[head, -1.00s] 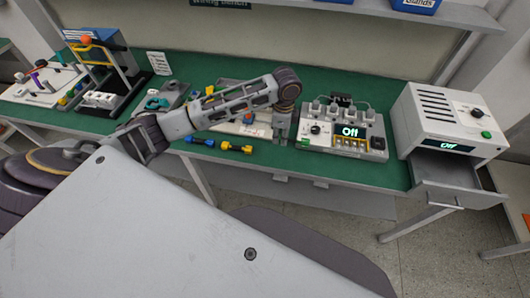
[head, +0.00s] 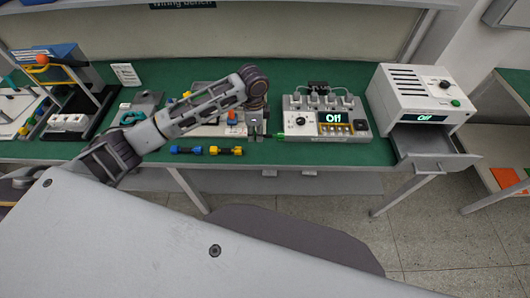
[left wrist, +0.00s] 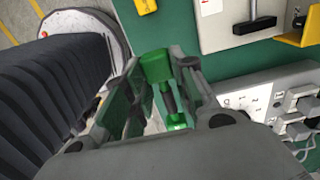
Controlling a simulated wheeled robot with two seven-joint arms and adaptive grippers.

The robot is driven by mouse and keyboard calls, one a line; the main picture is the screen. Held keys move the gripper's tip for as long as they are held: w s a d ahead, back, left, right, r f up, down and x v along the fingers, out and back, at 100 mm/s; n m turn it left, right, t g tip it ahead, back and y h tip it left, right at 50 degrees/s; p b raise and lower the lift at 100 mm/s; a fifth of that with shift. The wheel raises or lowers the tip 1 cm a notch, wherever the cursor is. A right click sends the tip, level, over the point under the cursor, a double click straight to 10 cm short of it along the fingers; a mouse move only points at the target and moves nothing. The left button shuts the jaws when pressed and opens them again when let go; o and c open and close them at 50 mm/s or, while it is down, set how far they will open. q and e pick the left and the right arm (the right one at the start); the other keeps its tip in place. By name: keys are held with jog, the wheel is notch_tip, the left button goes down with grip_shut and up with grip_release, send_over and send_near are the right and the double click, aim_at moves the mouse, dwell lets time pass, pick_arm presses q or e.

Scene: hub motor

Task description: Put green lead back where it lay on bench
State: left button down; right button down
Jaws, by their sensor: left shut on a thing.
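My left gripper (head: 258,132) is at the front part of the green bench, just left of the grey unit with the "Off" display. In the left wrist view its fingers (left wrist: 166,100) are shut on the green lead (left wrist: 155,68), whose thick green end shows between them. In the head view only a small green bit of the lead (head: 280,136) shows beside the gripper. I cannot tell if it touches the bench. A blue lead (head: 186,150) and a yellow lead (head: 226,151) lie along the bench's front edge, left of the gripper. My right gripper is not in view.
The grey unit (head: 325,118) with sockets reads "Off". Right of it stands a white box (head: 420,92) with an open drawer (head: 435,160). A light board (head: 205,128) lies behind the arm.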

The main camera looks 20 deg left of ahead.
pick_arm(q)
send_over(257, 153)
jog(key=shift+f, duration=3.1)
jog(key=shift+f, duration=0.1)
jog(key=shift+f+p, duration=0.3)
jog(key=shift+f, duration=1.5)
jog(key=c, duration=1.2)
grip_release()
jog(key=shift+f, duration=0.1)
jog(key=shift+o, duration=0.2)
notch_tip(257, 153, up, 12)
jog(key=shift+r+b, duration=0.15)
jog(key=shift+b, duration=0.25)
